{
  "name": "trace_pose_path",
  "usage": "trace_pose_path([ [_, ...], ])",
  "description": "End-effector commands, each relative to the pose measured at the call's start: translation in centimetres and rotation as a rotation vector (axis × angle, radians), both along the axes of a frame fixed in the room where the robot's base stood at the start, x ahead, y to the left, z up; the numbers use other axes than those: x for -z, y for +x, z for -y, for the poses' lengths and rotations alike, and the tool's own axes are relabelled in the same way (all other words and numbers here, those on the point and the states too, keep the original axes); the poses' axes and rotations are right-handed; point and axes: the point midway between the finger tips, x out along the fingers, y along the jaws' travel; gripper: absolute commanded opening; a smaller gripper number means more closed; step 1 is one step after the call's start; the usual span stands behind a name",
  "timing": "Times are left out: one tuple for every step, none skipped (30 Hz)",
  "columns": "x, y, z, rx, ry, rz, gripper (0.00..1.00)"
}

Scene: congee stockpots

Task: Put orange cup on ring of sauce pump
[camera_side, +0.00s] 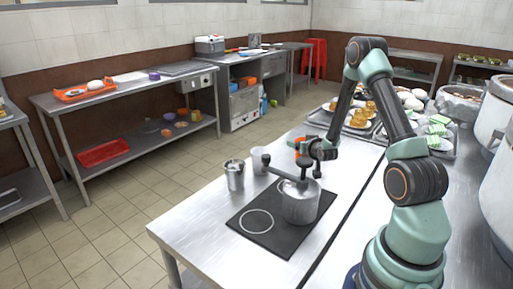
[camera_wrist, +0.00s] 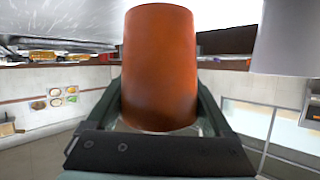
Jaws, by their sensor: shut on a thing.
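The orange cup (camera_wrist: 160,60) is between the two fingers of my gripper (camera_wrist: 160,95) in the wrist view, and the jaws are shut on it. In the side view my gripper (camera_side: 309,151) is above and behind the sauce pump, and only a small part of the orange cup (camera_side: 297,143) shows. The sauce pump (camera_side: 300,203) is a grey metal pot with a lid, a vertical stem and a spout pointing left. It stands on a dark mat (camera_side: 270,246). A thin white ring (camera_side: 257,221) is marked on the mat left of the pump, and it is empty.
A metal cup (camera_side: 235,177) and a pale cup (camera_side: 260,161) stand on the steel table behind the mat. Trays of food (camera_side: 360,122) lie farther back, with large pots (camera_side: 490,108) at the right. A large grey surface (camera_wrist: 288,38) is close by in the wrist view.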

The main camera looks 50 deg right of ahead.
Motion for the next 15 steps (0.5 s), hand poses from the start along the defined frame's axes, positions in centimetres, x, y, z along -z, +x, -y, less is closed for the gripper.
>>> trace_pose_path([
  [0.5, 0.0, 0.0, 0.0, 0.001, -0.001, 0.31],
  [0.9, -0.1, -0.1, 0.0, 0.002, -0.002, 0.31],
  [1.3, 0.0, 0.0, 0.0, 0.002, -0.002, 0.31],
  [1.7, 0.0, 0.0, 0.0, 0.002, -0.002, 0.31],
  [2.1, 0.0, 0.0, 0.0, 0.003, -0.003, 0.31],
  [2.5, 0.0, 0.0, 0.0, 0.002, -0.002, 0.31],
  [2.8, 0.0, 0.0, 0.0, 0.002, -0.002, 0.31],
  [3.0, 0.0, 0.0, 0.0, 0.001, -0.001, 0.31],
  [3.2, 0.0, 0.0, 0.0, 0.001, -0.001, 0.31],
  [3.4, 0.0, 0.0, 0.0, 0.001, -0.001, 0.31],
  [3.4, 0.0, 0.0, 0.0, 0.001, -0.001, 0.31],
  [3.4, 0.0, 0.0, 0.0, 0.0, 0.0, 0.31],
  [3.4, 0.0, 0.0, 0.0, -0.001, 0.001, 0.31],
  [3.4, 0.0, 0.0, 0.0, -0.001, 0.001, 0.31],
  [3.4, 0.0, 0.0, 0.0, -0.001, 0.001, 0.31],
])
